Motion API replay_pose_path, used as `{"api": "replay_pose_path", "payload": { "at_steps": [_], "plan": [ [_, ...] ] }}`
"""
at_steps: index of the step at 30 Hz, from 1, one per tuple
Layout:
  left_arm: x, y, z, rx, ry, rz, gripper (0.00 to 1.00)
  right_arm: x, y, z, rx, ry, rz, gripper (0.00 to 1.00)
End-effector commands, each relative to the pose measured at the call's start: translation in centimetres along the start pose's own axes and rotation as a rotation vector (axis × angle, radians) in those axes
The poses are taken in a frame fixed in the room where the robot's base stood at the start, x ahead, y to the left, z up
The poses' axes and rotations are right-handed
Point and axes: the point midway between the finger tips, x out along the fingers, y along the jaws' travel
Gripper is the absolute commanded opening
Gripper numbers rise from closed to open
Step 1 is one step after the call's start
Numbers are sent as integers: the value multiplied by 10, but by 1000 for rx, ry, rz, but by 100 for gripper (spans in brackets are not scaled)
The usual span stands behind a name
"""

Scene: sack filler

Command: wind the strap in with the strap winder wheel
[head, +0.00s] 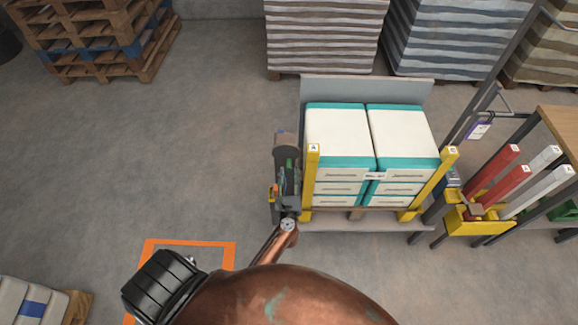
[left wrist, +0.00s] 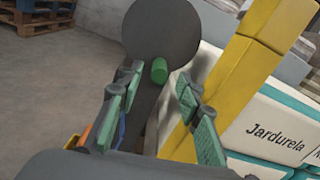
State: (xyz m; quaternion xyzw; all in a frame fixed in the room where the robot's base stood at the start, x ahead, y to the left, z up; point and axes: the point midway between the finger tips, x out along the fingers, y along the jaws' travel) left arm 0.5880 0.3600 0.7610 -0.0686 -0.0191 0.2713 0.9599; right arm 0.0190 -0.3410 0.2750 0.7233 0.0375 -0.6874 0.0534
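The strap winder wheel (left wrist: 160,32) is a dark grey disc with a green knob (left wrist: 159,70), ahead of my left gripper (left wrist: 157,88) in the left wrist view. The gripper's green-padded fingers are open, one on each side of the knob's line, with a visible gap to both sides. The knob appears at or just beyond the fingertips; the exact depth is unclear. In the head view the dark winder (head: 286,145) stands left of the sack stack, with my left gripper (head: 288,178) over it. I cannot make out the strap. My right gripper is not in view.
White-and-teal sacks (head: 338,135) are stacked right of the winder, between a yellow post (head: 312,180) close to the wheel and another yellow post (head: 430,182). A yellow holder (head: 480,222) with red and white bars stands at the right. Floor left of the winder is clear.

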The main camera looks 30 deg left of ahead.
Motion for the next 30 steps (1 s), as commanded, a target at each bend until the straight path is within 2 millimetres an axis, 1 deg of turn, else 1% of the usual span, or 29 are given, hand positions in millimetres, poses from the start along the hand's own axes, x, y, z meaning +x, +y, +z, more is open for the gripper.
{"api": "replay_pose_path", "payload": {
  "at_steps": [1, 3, 6, 9, 19, 30],
  "plan": [
    [10, 0, 1, 3, -3, -1, 33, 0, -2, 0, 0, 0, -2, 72],
    [20, 0, 1, 3, -2, -1, 33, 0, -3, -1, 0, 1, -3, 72],
    [31, 0, 0, 5, -1, -2, 33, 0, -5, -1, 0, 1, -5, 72],
    [38, 0, 0, 5, 0, -2, 33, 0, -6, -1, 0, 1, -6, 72],
    [41, 0, -1, 5, 1, -1, 33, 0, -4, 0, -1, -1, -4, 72],
    [41, 0, -1, 6, 1, -1, 8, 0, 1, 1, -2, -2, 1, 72]
  ]
}}
